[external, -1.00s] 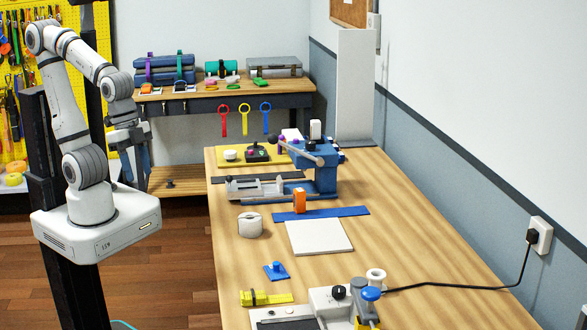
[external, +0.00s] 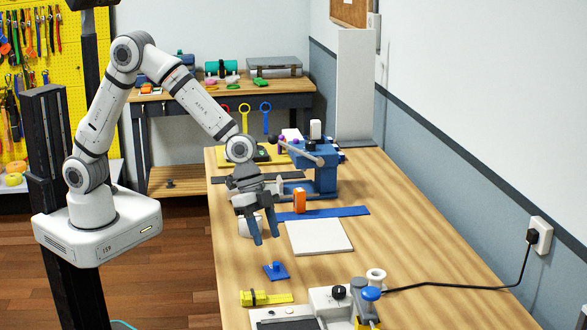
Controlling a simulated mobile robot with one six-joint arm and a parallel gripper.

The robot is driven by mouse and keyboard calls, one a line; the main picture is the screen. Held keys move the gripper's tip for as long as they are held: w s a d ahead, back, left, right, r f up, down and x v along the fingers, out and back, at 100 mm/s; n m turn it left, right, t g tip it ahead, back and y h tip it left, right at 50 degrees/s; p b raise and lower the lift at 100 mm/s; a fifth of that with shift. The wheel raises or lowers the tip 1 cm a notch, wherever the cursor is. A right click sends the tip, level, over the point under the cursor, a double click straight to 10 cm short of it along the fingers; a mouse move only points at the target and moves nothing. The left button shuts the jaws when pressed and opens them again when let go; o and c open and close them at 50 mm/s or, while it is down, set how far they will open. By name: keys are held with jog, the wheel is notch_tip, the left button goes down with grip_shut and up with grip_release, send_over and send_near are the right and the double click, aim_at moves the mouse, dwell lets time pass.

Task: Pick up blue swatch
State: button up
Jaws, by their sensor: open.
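The blue swatch (external: 276,272) is a small flat blue piece with a round blue knob on top. It lies on the wooden workbench (external: 420,255), left of the middle, in the external view. My gripper (external: 266,241) is open and empty, with its two dark fingers pointing down. In the picture the fingertips are just above the swatch, apart from it. The height of the fingers over the bench is hard to tell.
A white roll (external: 243,226) stands partly hidden behind my gripper. A white square pad (external: 319,237) lies to the right, with a blue strip (external: 345,211) beyond it. A yellow strap piece (external: 266,298) and a grey device (external: 328,298) are nearer the camera.

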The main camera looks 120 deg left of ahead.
aim_at(276, 268)
jog(key=x, duration=0.2)
jog(key=p+x, duration=0.1)
jog(key=x, duration=0.4)
jog(key=shift+w+a+f, duration=0.1)
jog(key=shift+a+f, duration=0.2)
jog(key=shift+f, duration=0.1)
jog(key=shift+c, duration=0.5)
grip_shut()
